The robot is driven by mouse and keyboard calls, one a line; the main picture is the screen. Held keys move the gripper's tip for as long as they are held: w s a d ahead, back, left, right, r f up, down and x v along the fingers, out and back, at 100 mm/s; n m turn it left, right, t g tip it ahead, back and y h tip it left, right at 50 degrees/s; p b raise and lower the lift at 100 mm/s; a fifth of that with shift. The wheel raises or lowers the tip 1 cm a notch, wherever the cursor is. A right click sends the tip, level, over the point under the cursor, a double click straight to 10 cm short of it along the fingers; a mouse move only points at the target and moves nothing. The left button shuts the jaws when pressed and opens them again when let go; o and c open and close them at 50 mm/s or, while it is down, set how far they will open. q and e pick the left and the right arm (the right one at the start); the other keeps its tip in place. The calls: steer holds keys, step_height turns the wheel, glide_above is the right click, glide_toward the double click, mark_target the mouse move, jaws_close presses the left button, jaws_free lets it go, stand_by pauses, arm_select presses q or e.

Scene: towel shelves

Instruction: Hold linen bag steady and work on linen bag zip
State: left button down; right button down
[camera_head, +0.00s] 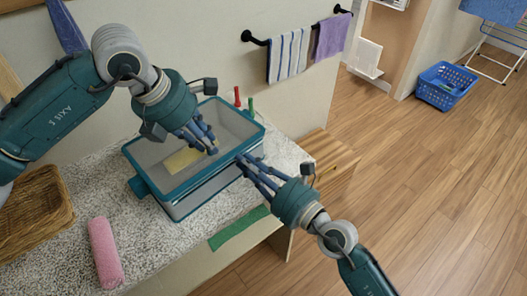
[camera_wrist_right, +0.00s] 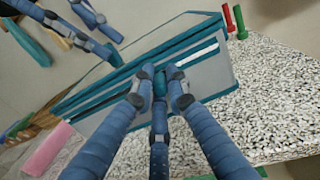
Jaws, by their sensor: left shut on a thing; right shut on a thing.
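The linen bag (camera_head: 180,208) is box-shaped, with grey sides and teal edging, and stands open on the speckled counter. In the right wrist view its near side (camera_wrist_right: 205,75) fills the middle. My left gripper (camera_head: 213,149) reaches down over the bag's opening and is shut; its exact grip point on the bag is hard to make out. My right gripper (camera_head: 241,159) is at the near right edge of the bag. In the right wrist view its fingers are closed around a small teal zip pull (camera_wrist_right: 160,83) on the teal band, partly hidden by the fingers.
A pale yellow item (camera_head: 183,160) lies inside the bag. Red (camera_head: 237,96) and green (camera_head: 250,105) pegs stand behind it. A pink rolled towel (camera_head: 105,252) and a wicker basket (camera_head: 35,212) lie left. A green strip (camera_head: 238,228) is at the counter's front edge.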

mark_target(174, 202)
steer(key=s+a, duration=0.6)
steer(key=a, duration=0.1)
steer(key=s+a, duration=0.6)
steer(key=s, duration=0.1)
steer(key=shift+a+r, duration=0.15)
steer(key=shift+a, duration=0.2)
steer(key=c, duration=1.8)
jaws_free()
steer(key=shift+o, duration=0.2)
steer(key=shift+d, duration=0.1)
steer(key=v, duration=1.2)
arm_select(q)
steer(key=c, duration=1.5)
jaws_free()
